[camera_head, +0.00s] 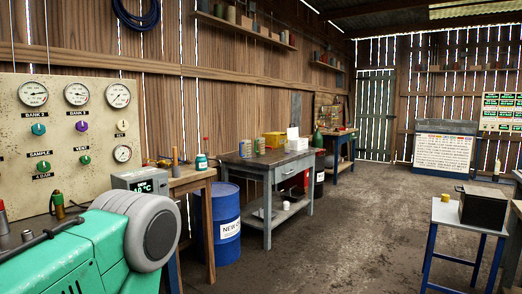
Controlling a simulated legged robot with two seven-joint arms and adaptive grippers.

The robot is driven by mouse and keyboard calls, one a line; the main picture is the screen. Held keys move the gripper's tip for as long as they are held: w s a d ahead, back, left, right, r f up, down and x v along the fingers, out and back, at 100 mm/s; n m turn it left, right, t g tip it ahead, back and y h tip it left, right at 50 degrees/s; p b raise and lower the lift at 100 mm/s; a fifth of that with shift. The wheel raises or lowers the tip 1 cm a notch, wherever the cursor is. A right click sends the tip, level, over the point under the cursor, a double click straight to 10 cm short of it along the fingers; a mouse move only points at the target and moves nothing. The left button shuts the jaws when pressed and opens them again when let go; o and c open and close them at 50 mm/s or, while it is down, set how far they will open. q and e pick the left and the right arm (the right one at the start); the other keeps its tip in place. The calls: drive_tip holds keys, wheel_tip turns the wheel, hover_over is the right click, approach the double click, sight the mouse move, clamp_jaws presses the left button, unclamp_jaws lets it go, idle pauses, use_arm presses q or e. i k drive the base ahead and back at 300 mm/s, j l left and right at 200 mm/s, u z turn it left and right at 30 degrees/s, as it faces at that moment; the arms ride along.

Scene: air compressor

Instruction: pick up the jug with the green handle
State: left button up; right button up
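I cannot make out a jug with a green handle for certain in the head view. A small green bottle-shaped thing (317,138) stands at the far end of the benches, too small to tell whether it is a jug. A white jar with a teal lid (201,162) stands on the near wooden bench. Neither of my grippers shows in this view.
A green machine with a grey round end (152,232) fills the lower left, below a gauge panel (60,140). A blue drum (226,215) stands beside a grey workbench (275,172). A black box (483,206) sits on a small table at right. The middle floor (350,235) is clear.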

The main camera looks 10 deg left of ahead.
sight(260, 142)
drive_tip(key=i+u, duration=0.1)
drive_tip(key=u, duration=0.2)
drive_tip(key=i, duration=4)
drive_tip(key=i+l+u, duration=0.1)
drive_tip(key=u, duration=0.2)
drive_tip(key=i+l+u, duration=0.1)
drive_tip(key=u, duration=0.2)
drive_tip(key=i+l+u, duration=0.35)
drive_tip(key=l, duration=0.3)
drive_tip(key=i+l+u, duration=0.15)
drive_tip(key=l, duration=0.25)
drive_tip(key=i+l+u, duration=0.15)
drive_tip(key=l, duration=0.2)
drive_tip(key=i+l+u, duration=0.2)
drive_tip(key=l, duration=0.2)
